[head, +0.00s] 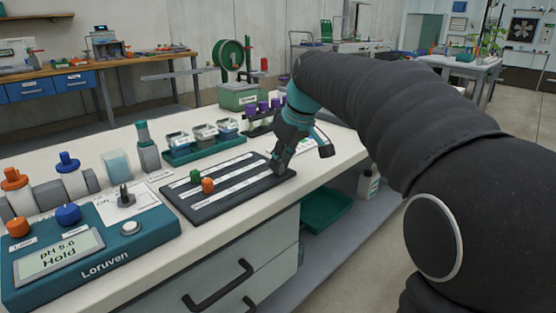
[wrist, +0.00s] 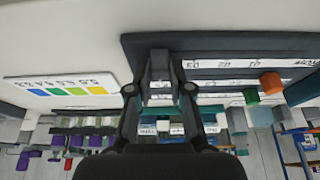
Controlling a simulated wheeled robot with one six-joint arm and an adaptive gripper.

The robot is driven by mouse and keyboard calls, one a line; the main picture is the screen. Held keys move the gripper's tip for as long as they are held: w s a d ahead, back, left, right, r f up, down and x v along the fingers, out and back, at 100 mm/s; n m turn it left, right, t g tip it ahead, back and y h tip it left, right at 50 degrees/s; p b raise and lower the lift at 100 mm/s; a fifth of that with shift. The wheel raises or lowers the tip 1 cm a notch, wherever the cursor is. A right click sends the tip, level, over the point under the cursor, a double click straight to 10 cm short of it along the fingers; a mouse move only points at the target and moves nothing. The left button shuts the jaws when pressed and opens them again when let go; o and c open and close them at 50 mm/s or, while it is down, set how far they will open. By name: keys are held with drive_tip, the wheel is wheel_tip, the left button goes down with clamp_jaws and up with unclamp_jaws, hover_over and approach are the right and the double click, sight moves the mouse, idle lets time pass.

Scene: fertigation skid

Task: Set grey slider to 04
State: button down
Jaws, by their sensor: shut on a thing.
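The dark slider board (head: 225,201) lies on the white bench, with pale label strips along its tracks. My gripper (head: 279,168) is at the board's right end. In the wrist view my gripper (wrist: 160,80) is shut on the grey slider (wrist: 160,67), a small grey block between the fingertips. The slider is hidden by the fingers in the head view. In the wrist view the nearest label beside it looks like an upside-down 03; any mark under the slider is hidden. A green slider (head: 196,176) and an orange slider (head: 208,185) sit on the other tracks.
A teal tray of small containers (head: 205,147) stands behind the board. The Loruven controller (head: 92,245) stands to the left. A colour chart card (wrist: 62,82) lies beside the board. Purple-capped bottles (head: 263,107) stand behind my gripper.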

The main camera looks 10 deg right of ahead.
drive_tip(key=c, duration=1)
unclamp_jaws()
drive_tip(key=shift+w+d, duration=0.15)
drive_tip(key=shift+w, duration=0.05)
drive_tip(key=shift+c, duration=0.2)
drive_tip(key=v, duration=1.2)
